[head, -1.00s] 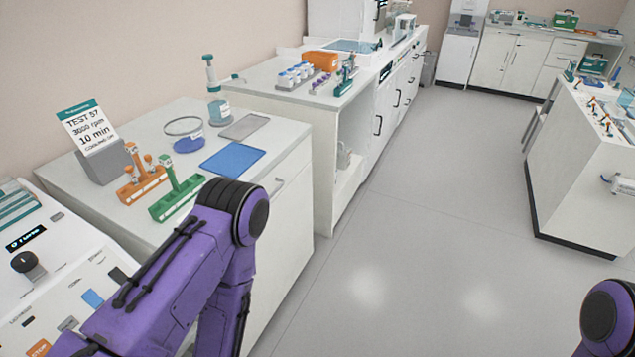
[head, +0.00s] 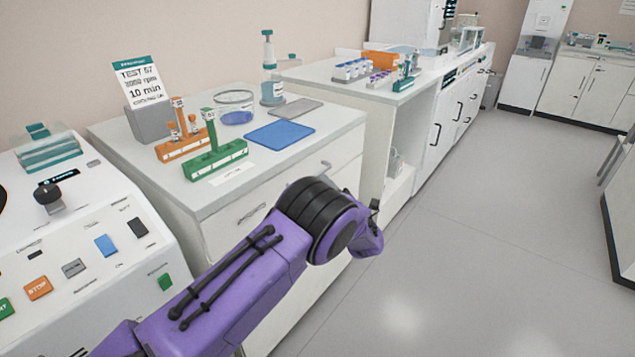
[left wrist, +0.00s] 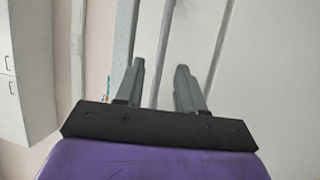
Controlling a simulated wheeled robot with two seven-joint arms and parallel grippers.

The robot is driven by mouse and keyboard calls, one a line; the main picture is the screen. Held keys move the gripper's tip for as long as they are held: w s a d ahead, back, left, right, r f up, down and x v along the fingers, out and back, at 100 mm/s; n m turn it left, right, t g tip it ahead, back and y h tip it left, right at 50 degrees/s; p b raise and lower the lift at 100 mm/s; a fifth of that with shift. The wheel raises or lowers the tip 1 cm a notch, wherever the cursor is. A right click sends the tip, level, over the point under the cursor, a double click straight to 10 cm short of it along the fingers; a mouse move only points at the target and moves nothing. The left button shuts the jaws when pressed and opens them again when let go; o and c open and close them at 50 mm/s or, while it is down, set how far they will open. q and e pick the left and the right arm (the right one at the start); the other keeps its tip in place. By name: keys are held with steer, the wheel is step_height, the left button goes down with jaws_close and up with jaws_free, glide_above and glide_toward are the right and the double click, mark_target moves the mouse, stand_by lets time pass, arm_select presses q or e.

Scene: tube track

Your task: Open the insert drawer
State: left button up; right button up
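A white cabinet (head: 215,236) stands under the near counter, with a handle (head: 252,213) on its front and another handle (head: 322,169) further right. No label telling which is the insert drawer can be read. My left arm covers much of the cabinet's lower front, and its gripper is not clear in the head view. In the left wrist view my left gripper (left wrist: 161,88) is open, its two grey fingers apart. A thin pale bar (left wrist: 162,50) runs between or just beyond the fingers, beside a flat white panel (left wrist: 265,75). Contact cannot be told. My right gripper is out of view.
The countertop holds a green rack (head: 215,160), an orange rack (head: 184,146), a blue mat (head: 280,133) and a sign (head: 143,84). A white machine with buttons (head: 75,250) stands at the left. The floor (head: 470,210) at the right is clear.

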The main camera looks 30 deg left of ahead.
arm_select(q)
steer(key=shift+x, duration=2)
jaws_close()
